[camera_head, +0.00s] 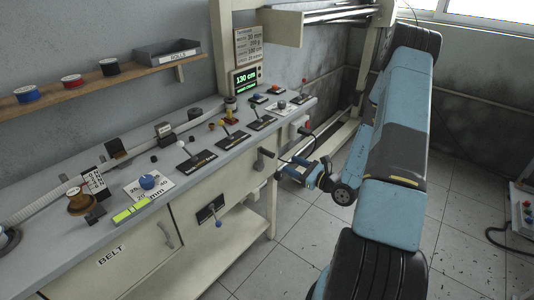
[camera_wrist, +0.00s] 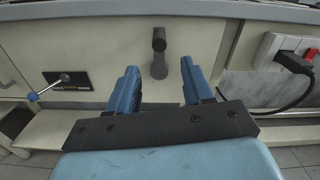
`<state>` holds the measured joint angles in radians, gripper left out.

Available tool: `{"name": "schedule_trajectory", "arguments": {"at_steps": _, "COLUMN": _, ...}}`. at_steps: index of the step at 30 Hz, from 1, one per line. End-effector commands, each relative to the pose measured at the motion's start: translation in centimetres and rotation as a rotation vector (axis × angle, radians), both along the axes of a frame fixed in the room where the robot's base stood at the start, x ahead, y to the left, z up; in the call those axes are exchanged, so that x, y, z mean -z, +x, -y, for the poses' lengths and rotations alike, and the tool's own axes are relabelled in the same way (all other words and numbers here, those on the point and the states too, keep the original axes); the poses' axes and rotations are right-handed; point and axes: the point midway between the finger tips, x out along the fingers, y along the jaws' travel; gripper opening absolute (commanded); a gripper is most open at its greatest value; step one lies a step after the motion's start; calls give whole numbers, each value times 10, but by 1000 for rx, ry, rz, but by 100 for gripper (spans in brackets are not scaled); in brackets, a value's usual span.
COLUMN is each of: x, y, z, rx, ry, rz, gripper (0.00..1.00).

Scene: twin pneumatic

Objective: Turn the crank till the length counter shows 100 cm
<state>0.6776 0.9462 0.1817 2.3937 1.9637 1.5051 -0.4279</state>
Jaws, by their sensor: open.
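The crank (camera_head: 262,158) is a dark handle on the bench's front face. In the wrist view the crank (camera_wrist: 158,52) stands centred beyond and between my fingertips, pointing down toward me. My gripper (camera_wrist: 160,68) has its two blue fingers spread, one on each side of the crank, and holds nothing. In the head view my gripper (camera_head: 292,172) is just right of the crank. I cannot tell whether a finger touches it.
A blue-knobbed lever (camera_head: 218,222) sticks out of the front panel on the left, and it also shows in the wrist view (camera_wrist: 48,88). A socket with a black plug (camera_wrist: 295,62) and cable is on the right. Several levers and knobs stand on the bench top (camera_head: 205,165).

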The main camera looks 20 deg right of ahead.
Motion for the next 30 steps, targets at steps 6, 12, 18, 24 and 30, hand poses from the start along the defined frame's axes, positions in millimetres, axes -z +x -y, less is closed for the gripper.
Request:
{"name": "schedule_trajectory", "arguments": {"at_steps": 6, "x": 0, "y": 18, "z": -13, "rx": 0, "ry": 1, "rz": 2, "gripper": 51}}
{"name": "schedule_trajectory", "arguments": {"at_steps": 12, "x": 0, "y": 46, "z": -35, "rx": -1, "ry": 1, "rz": 1, "gripper": 51}}
{"name": "schedule_trajectory", "arguments": {"at_steps": 18, "x": 0, "y": 75, "z": -55, "rx": -1, "ry": 0, "rz": 2, "gripper": 51}}
{"name": "schedule_trajectory", "arguments": {"at_steps": 24, "x": 0, "y": 97, "z": -71, "rx": -1, "ry": 0, "rz": 1, "gripper": 51}}
{"name": "schedule_trajectory", "arguments": {"at_steps": 30, "x": 0, "y": 109, "z": -80, "rx": -1, "ry": 1, "rz": 0, "gripper": 51}}
